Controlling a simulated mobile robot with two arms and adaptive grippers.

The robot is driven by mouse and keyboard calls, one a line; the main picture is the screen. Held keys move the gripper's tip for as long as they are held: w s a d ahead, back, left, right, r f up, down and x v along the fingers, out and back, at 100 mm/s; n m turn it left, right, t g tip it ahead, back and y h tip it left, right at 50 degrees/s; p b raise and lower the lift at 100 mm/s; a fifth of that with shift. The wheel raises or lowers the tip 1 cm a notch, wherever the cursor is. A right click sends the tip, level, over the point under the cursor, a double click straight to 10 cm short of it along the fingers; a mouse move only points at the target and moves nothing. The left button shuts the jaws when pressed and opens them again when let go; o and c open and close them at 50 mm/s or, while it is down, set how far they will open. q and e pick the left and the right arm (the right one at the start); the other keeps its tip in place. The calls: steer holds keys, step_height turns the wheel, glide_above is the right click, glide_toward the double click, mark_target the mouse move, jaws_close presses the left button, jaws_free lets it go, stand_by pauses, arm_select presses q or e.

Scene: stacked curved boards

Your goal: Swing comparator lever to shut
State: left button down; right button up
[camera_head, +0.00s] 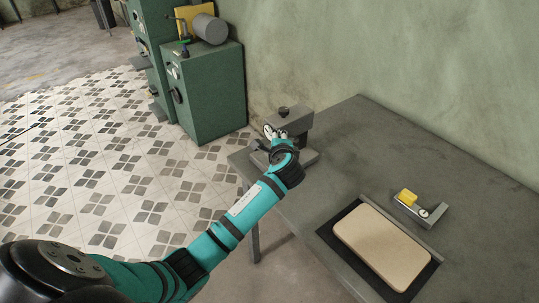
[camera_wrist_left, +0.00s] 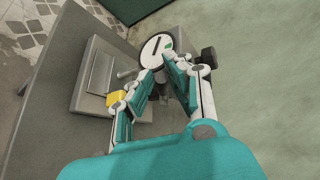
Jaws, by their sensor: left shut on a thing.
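The comparator is a grey stand (camera_head: 299,122) at the far left corner of the grey table in the head view. My left gripper (camera_head: 277,134) is at the front of the comparator. In the wrist view the gripper (camera_wrist_left: 162,72) has its fingertips just below the dial, shut on what looks like the comparator lever. The fingers mostly hide the held part, so the lever's angle is unclear. A yellow block (camera_wrist_left: 115,98) shows beside one finger. My right gripper is not in view.
Green cabinets (camera_head: 205,95) stand behind left. The wall borders the table's back; its middle is clear.

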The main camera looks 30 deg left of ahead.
arm_select(q)
steer(key=shift+s+a+f+n+t+b, duration=0.1)
steer(key=shift+s+f+n+t+b, duration=0.25)
steer(key=shift+f+n+t+b, duration=0.9)
steer(key=c, duration=1.4)
jaws_free()
steer(key=shift+r+m+g+b, duration=0.4)
steer(key=shift+m+g, duration=0.05)
steer(key=shift+o, duration=0.4)
steer(key=v, duration=1.2)
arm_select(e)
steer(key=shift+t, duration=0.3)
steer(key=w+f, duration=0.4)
arm_select(q)
steer(key=shift+w, duration=0.1)
